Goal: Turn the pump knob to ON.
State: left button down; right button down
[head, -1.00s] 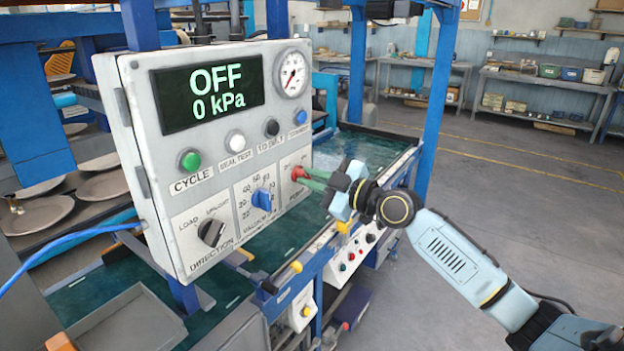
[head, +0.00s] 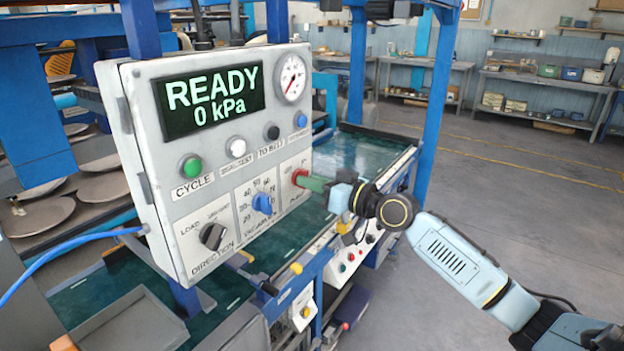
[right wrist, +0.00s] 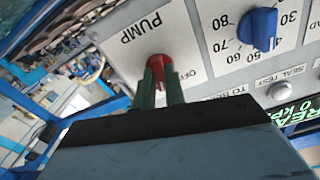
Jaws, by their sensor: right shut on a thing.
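The red pump knob (head: 299,177) is at the lower right of the grey control panel (head: 150,195). My right gripper (head: 308,182) is shut on it with its green fingers, coming from the right. The OFF mark shows beside the knob; the ON mark is hidden. The display (head: 212,100) reads READY and 0 kPa. My left gripper does not show.
Left of the pump knob are the blue vacuum knob (head: 262,203) and the black direction knob (head: 212,236). Above them is a row of buttons, with the green cycle button (head: 192,167) at the left. A pressure gauge (head: 291,78) is at the panel's top right.

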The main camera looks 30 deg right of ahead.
jog(key=m+p, duration=0.2)
jog(key=m, duration=0.4)
jog(key=shift+m, duration=0.3)
dwell(0.4)
jog(key=c, duration=1.5)
grip_release()
jog(key=shift+o, duration=0.2)
jog(key=b+v, duration=0.4)
jog(key=v, duration=0.9)
jog(key=shift+s, duration=0.25)
